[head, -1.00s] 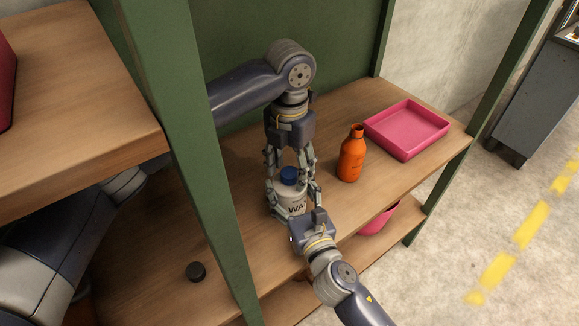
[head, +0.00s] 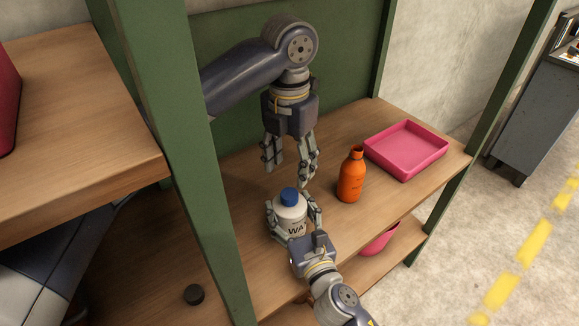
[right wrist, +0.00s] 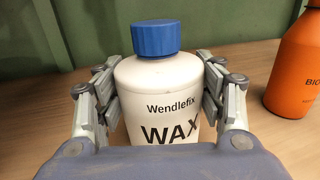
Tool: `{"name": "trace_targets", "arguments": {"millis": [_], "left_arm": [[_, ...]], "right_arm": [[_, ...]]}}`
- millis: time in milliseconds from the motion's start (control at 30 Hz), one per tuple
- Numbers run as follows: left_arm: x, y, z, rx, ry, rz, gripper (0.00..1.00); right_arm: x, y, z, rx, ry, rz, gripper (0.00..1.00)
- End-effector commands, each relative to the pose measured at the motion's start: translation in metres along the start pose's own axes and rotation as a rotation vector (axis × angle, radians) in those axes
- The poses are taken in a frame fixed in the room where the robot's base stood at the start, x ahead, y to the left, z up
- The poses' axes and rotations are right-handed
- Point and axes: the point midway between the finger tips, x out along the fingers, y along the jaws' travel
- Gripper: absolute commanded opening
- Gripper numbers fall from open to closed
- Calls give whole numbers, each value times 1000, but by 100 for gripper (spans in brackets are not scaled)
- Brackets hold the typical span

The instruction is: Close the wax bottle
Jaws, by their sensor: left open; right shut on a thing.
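The white wax bottle (head: 290,214) stands upright on the wooden shelf, its label reading "Wendlefix WAX" in the right wrist view (right wrist: 158,100). A blue cap (head: 289,196) sits on the bottle's neck; it also shows in the right wrist view (right wrist: 155,38) and looks level. My right gripper (head: 294,216) is shut around the bottle's body, one finger on each side. My left gripper (head: 288,172) is open and empty above the cap, fingers pointing down, clear of it. How tight the cap is cannot be told.
A green post (head: 185,150) rises at the left.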

Motion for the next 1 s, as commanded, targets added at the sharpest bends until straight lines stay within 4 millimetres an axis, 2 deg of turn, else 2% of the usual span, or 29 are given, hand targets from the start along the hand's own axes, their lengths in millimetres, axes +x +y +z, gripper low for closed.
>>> {"name": "trace_targets", "arguments": {"millis": [67,100,200,667,767,1000], "left_arm": [[0,0,0,0,0,0,54],[0,0,0,0,0,0,54],[0,0,0,0,0,0,54],[0,0,0,0,0,0,54],[0,0,0,0,0,0,54],[0,0,0,0,0,0,54]], "right_arm": [[0,0,-1,0,2,0,0],[0,0,-1,0,2,0,68],[0,0,-1,0,2,0,87],[-5,0,-1,0,1,0,87],[-16,0,-2,0,3,0,87],[-61,0,-2,1,4,0,87]]}}
